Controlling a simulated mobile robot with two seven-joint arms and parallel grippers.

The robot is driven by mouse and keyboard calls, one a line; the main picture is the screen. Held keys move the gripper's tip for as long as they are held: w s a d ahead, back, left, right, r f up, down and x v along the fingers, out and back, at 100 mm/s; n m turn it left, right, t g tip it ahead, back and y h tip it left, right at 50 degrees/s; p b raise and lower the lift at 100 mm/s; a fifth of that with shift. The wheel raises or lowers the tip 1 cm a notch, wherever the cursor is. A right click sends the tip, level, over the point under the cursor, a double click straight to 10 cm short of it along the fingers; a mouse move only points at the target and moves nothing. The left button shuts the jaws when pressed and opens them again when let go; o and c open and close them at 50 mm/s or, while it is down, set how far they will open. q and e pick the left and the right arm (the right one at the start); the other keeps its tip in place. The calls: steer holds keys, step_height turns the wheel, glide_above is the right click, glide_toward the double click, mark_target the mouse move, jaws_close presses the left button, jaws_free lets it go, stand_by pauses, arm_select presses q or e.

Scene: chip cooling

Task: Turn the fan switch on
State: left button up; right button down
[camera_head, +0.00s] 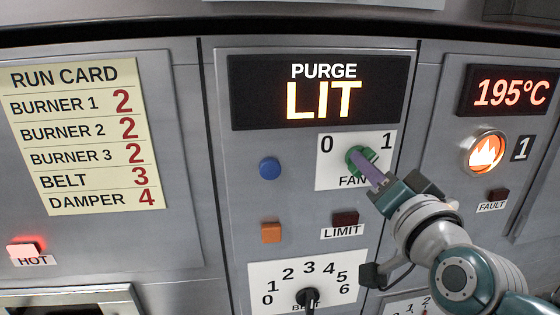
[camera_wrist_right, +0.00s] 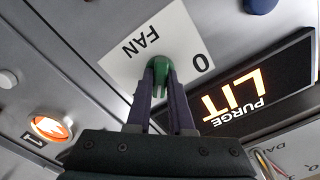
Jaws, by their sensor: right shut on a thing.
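The green fan switch (camera_head: 358,157) sits on a white plate (camera_head: 328,175) marked 0, 1 and FAN. My right gripper (camera_head: 368,168) comes in from the lower right with its fingers at the switch. In the right wrist view the two fingers of the gripper (camera_wrist_right: 160,85) are shut on the green switch (camera_wrist_right: 160,70), one on each side. The fingers hide part of the switch, so I cannot tell exactly which mark it points at. My left gripper is not in view.
A lit PURGE LIT display (camera_head: 318,92) is above the plate. A blue button (camera_head: 269,168), an orange button (camera_head: 271,232) and a dark LIMIT lamp (camera_head: 345,219) are near it. The black belt knob (camera_head: 308,297) is below. A 195°C display (camera_head: 508,92) is at right.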

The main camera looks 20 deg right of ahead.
stand_by(0.5)
steer(key=c, duration=0.8)
jaws_free()
steer(key=b+v, duration=0.2)
steer(key=v, duration=0.8)
